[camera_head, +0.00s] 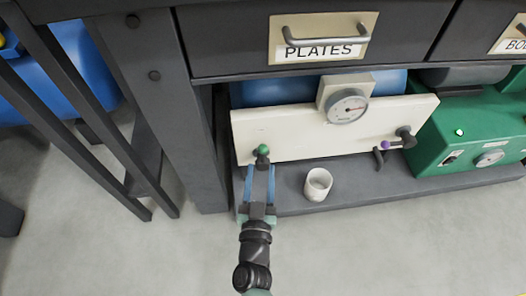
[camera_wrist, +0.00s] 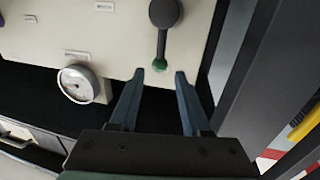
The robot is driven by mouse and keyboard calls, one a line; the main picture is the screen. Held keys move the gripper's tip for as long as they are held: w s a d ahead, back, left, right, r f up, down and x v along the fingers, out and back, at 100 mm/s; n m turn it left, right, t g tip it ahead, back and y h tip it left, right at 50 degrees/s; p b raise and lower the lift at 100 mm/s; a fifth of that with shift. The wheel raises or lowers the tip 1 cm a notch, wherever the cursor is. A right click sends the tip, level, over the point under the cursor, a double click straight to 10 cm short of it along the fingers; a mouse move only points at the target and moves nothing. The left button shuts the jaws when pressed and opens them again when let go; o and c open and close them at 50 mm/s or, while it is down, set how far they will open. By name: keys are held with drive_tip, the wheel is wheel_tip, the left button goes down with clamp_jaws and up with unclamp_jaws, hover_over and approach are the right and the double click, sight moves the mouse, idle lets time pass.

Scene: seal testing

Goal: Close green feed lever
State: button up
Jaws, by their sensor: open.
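The green feed lever has a dark arm and a green knob. In the head view its green knob (camera_head: 263,149) is at the lower left of the cream panel (camera_head: 285,130), above the dark pivot. In the wrist view the knob (camera_wrist: 160,64) lies centred just beyond the fingertips, and the arm runs up to a round dark pivot (camera_wrist: 165,12). My gripper (camera_head: 261,168) is open in front of the lever, its two blue fingers apart. In the wrist view my gripper (camera_wrist: 160,74) has nothing between its fingers. No contact with the knob shows.
A white cup (camera_head: 318,184) stands on the dark shelf (camera_head: 365,190) right of my gripper. A purple-knobbed lever (camera_head: 385,146) is at the panel's right, and a gauge (camera_head: 347,107) is at its top. A dark post (camera_head: 180,110) stands close on the left. A green machine (camera_head: 465,135) is at right.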

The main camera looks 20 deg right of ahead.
sight(262, 154)
drive_tip(key=b+x, duration=0.2)
drive_tip(key=x, duration=0.5)
drive_tip(key=shift+w+d+b, duration=0.1)
drive_tip(key=shift+w+b, duration=0.05)
drive_tip(key=shift+b, duration=0.15)
clamp_jaws()
idle(1.0)
